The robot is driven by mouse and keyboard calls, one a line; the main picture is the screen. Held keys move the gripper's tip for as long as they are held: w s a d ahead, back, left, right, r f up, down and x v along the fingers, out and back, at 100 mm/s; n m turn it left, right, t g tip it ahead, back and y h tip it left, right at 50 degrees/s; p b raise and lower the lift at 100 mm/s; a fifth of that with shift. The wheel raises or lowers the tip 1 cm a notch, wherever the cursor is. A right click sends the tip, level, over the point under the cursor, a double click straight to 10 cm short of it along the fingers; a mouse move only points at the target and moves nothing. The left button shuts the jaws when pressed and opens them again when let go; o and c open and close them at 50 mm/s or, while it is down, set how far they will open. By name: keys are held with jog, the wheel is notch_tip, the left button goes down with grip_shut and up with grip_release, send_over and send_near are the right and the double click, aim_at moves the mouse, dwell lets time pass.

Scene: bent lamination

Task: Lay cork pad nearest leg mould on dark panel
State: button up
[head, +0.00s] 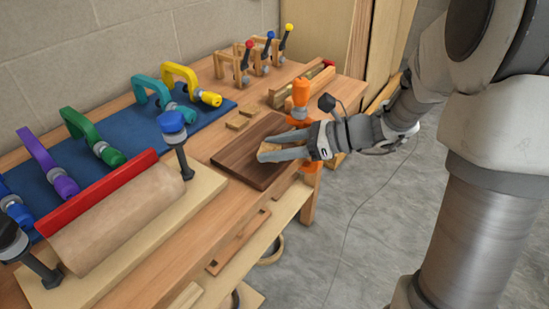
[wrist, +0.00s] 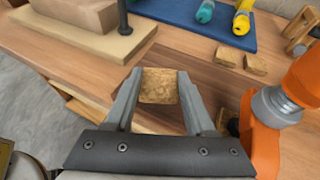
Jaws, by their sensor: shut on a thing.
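My gripper (head: 283,152) is shut on a cork pad (wrist: 159,86), which shows between the two fingers in the wrist view. In the head view the gripper and pad are over the dark panel (head: 240,160), at its right part. I cannot tell whether the pad touches the panel. Two more cork pads (head: 237,123) (head: 249,112) lie on the bench just behind the panel. They also show at the upper right of the wrist view. The leg mould (head: 115,215), a rounded tan form with a red strip, sits on a pale board left of the panel.
An orange clamp (wrist: 270,105) stands close to the right of my gripper. Several coloured clamps lie on a blue mat (head: 130,140) at the back left. Small toggle-like clamps (head: 250,60) stand at the back. Wooden strips (head: 290,90) lie behind the panel.

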jog(key=shift+f, duration=1.15)
jog(key=shift+f+b, duration=0.2)
jog(key=shift+b, duration=0.15)
jog(key=o, duration=1.3)
jog(key=shift+r, duration=0.1)
